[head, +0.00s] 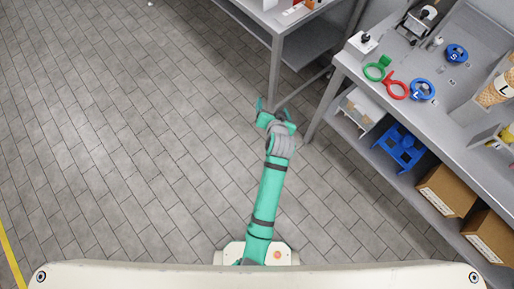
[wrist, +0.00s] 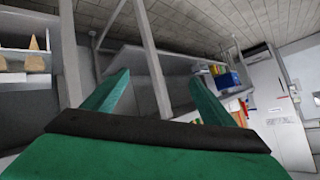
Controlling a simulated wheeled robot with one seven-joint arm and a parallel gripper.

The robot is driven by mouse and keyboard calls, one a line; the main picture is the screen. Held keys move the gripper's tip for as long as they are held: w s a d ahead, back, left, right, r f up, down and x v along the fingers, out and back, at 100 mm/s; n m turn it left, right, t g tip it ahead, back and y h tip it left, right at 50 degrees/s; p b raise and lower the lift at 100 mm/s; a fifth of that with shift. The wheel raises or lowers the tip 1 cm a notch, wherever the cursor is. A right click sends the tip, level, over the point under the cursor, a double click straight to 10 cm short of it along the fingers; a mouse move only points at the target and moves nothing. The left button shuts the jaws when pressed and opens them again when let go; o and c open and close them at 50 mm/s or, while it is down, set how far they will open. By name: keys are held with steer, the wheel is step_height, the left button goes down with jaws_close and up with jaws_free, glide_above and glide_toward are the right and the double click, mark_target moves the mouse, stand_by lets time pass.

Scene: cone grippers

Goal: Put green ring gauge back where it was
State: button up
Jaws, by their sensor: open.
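The green ring gauge (head: 376,69) lies on the grey workbench (head: 455,120) at the right in the head view, near the bench's left edge. It is beside the red ring gauge (head: 396,87). My gripper (head: 273,106) is open and empty. It is over the floor, left of the workbench and well apart from the ring gauge. In the wrist view its two green fingers (wrist: 165,100) are spread, with nothing between them. The ring gauge cannot be made out in the wrist view.
Blue rings marked L (head: 421,90) and S (head: 456,54) lie near the red one. A bin of cones (head: 497,88) stands at the right. A second table (head: 320,30) is at the top. A blue rack (head: 401,148) and cardboard boxes (head: 447,189) sit on the lower shelf. The left floor is clear.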

steer(key=s+a+t+h, duration=0.1)
steer(key=s+a, duration=0.2)
steer(key=s, duration=0.8)
steer(key=s+a+t, duration=0.1)
steer(key=s+a, duration=0.2)
steer(key=s, duration=0.7)
steer(key=s+r+n+t, duration=0.1)
steer(key=s+r+n, duration=0.1)
steer(key=s+r, duration=0.4)
steer(key=s+r+n+t, duration=0.1)
steer(key=s+r+n, duration=0.1)
steer(key=s+r, duration=0.4)
steer(key=s, duration=0.5)
steer(key=shift+n+y, duration=0.3)
